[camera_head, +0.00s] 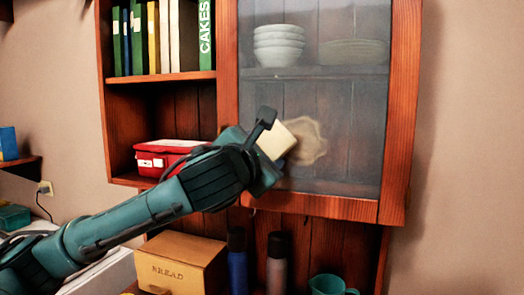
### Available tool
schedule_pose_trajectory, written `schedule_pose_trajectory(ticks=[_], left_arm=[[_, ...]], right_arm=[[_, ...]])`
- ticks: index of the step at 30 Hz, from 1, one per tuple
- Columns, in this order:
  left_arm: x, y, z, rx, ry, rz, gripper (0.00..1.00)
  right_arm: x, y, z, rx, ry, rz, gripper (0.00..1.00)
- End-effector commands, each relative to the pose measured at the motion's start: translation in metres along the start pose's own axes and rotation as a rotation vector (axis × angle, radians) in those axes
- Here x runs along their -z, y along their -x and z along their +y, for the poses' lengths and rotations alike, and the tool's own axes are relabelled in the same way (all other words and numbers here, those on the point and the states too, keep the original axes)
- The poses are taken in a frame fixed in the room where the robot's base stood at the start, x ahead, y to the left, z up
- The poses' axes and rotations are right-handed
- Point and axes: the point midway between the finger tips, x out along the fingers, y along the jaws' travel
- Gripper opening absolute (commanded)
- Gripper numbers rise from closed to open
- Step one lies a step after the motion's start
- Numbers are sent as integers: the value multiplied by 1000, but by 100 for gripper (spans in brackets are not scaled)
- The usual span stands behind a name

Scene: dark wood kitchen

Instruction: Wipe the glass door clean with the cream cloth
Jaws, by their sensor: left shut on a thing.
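The glass door (352,88) is the wood-framed, slightly hazy door of the wall cabinet, and it looks shut. A tan, irregular smear (312,143) shows on the lower middle of the glass. My left gripper (268,140) reaches in from the left, in front of the lower left of the door. It is shut on the cream cloth (277,140), a folded pale block that overlaps the smear's left side. I cannot tell whether the cloth touches the glass. My right gripper is not in view.
Stacked white bowls (279,45) and plates (353,52) stand behind the glass. Open shelves at left hold books (160,38) and a red box (165,155). Below are a bread box (181,264), two bottles (277,263) and a teal mug (329,286). The wall at right is clear.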

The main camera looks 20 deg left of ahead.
Motion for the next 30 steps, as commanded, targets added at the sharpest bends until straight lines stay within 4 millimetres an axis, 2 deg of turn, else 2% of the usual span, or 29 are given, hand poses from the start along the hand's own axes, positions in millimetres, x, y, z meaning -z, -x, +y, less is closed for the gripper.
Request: schedule_pose_trajectory(ticks=[17, 30], left_arm=[[-2, -8, -1, 0, 0, -1, 37], [-25, -7, -24, 2, 0, -1, 37]], right_arm=[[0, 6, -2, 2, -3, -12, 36], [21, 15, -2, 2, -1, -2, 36]])
